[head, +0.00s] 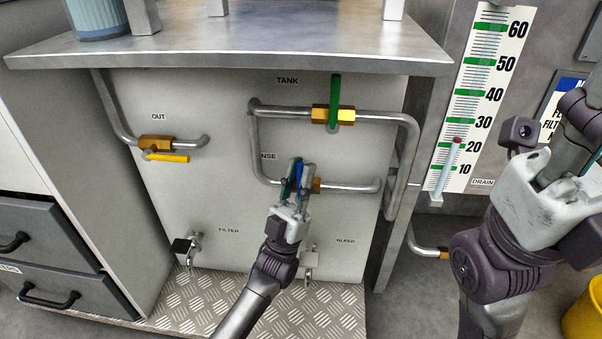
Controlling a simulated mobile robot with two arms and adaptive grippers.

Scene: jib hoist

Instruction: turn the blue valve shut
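The blue valve sits on the lower pipe loop under the TANK label. Its brass body (317,186) shows just right of my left gripper (299,172). Its blue handle (299,183) shows as a narrow strip between the fingers, mostly hidden by them. The fingers lie on either side of the handle, with little gap; whether they grip it I cannot tell. The handle's exact angle is hard to read. My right gripper (535,195) is raised at the right, away from the valve, its fingers not clearly visible.
A green-handled valve (334,100) is above and a yellow-handled valve (166,157) is at left. Small FILTER (187,246) and BLEED (309,257) valves sit low. A metal shelf (230,35) overhangs the panel. A gauge board (480,95) and a yellow bucket (583,318) are right.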

